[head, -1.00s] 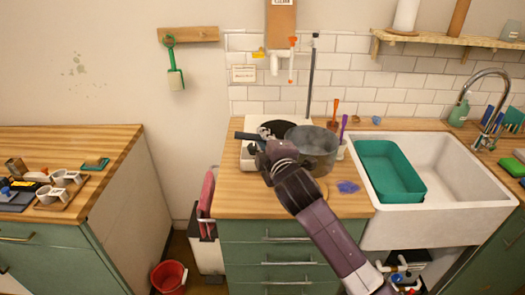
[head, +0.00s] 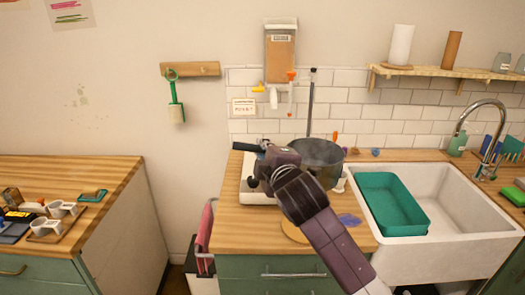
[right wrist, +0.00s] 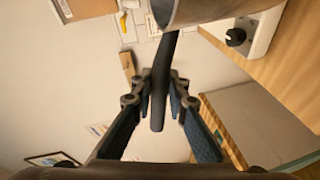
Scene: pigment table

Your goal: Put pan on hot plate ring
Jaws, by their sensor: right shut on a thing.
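The grey metal pan (head: 318,163) with a dark handle (head: 247,147) is held above the counter, at the right side of the white hot plate (head: 258,197). My right gripper (head: 262,162) is shut on the pan's handle. In the right wrist view, the handle (right wrist: 160,95) runs between the fingers and the pan (right wrist: 205,10) is at the top. The hot plate's white body and black knob (right wrist: 235,37) show there too. The ring is hidden behind the pan and my arm. My left gripper is out of view.
A round wooden board (head: 293,232) and a purple patch (head: 349,220) lie on the counter in front. A sink with a teal tub (head: 392,205) is at the right. A dispenser (head: 281,50) hangs on the wall behind.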

